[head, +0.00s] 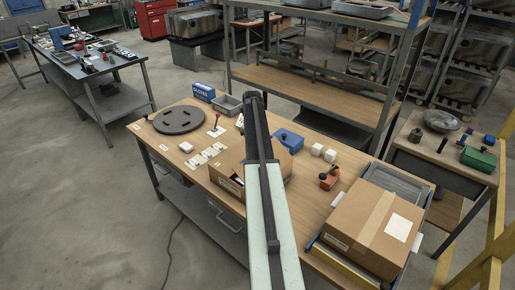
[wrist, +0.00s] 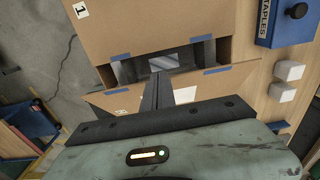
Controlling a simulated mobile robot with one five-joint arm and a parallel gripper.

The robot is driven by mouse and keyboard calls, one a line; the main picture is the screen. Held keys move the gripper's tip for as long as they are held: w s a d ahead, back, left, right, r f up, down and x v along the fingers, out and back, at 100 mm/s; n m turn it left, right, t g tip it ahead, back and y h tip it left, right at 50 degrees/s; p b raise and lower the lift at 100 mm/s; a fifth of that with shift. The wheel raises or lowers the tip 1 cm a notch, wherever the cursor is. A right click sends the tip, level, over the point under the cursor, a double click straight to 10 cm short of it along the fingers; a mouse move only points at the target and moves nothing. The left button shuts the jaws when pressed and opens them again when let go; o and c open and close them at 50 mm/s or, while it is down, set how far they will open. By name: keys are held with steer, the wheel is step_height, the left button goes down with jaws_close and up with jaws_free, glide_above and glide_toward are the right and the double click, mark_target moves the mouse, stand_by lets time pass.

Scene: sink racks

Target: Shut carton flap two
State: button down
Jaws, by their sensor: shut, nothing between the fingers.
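The carton is an open brown cardboard box (head: 229,172) on the wooden bench, partly hidden behind my arm in the head view. In the wrist view, a wide flap marked 1 (wrist: 150,28) is at the top and another flap (wrist: 226,83) is below it. Blue tape pieces sit at their edges. Between them is a dark gap with a grey shiny item (wrist: 164,63) inside. My gripper (wrist: 158,80) is shut and empty, its tips over the gap by the lower flap. I cannot tell whether it touches the flap. No number two is readable.
A blue staples box (wrist: 284,22) and white cubes (wrist: 287,80) stand right of the carton. A taped closed carton (head: 375,225) is at the bench's right end. A black disc (head: 179,119) and grey tray (head: 227,104) are at the left and back.

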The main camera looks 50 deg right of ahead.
steer(key=shift+w+d+f+b, duration=0.1)
steer(key=shift+w+f+b, duration=0.45)
steer(key=shift+f+b, duration=0.45)
steer(key=shift+w+f+b, duration=0.55)
steer(key=shift+f+b, duration=0.3)
steer(key=shift+f, duration=0.3)
steer(key=shift+w+d+f+b, duration=0.1)
steer(key=shift+w+f+b, duration=0.45)
steer(key=shift+f+b, duration=0.45)
steer(key=shift+f, duration=0.1)
steer(key=shift+r, duration=0.2)
steer(key=shift+r+p, duration=0.65)
steer(key=shift+p, duration=0.2)
steer(key=shift+r, duration=0.1)
